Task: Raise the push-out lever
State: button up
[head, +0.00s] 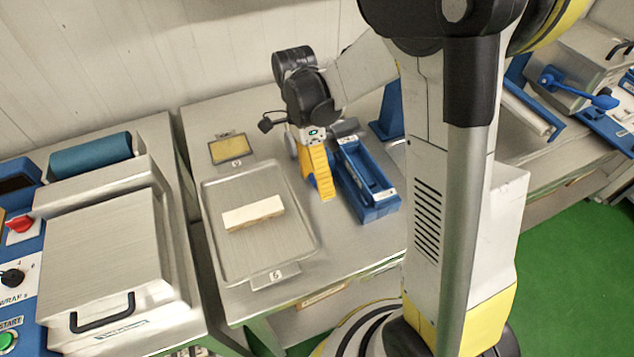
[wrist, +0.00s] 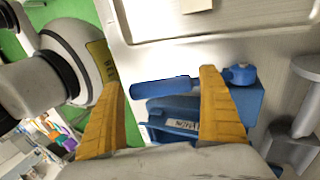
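The blue push-out unit (head: 366,185) is a long open-topped box on the steel table, right of my gripper (head: 323,190). In the wrist view it shows beyond the fingers as a blue box (wrist: 248,102) with a labelled part inside. A blue bar with a rounded end (wrist: 160,87), apparently the push-out lever, lies low along its near side, between the fingers in the picture. A blue knob (wrist: 240,74) is at the right. My gripper (wrist: 162,82) is open, its yellow fingers wide apart and empty. I cannot tell whether either finger touches the bar; the head view largely hides it.
A metal tray (head: 222,258) with a pale bar (head: 253,213) on it lies left of my gripper. A yellow framed plate (head: 230,148) is behind it. A wrapping machine (head: 95,245) stands at left. Another machine with a blue handle (head: 578,86) is at far right.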

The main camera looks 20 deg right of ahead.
dwell(0.3)
jog(key=v, duration=1.2)
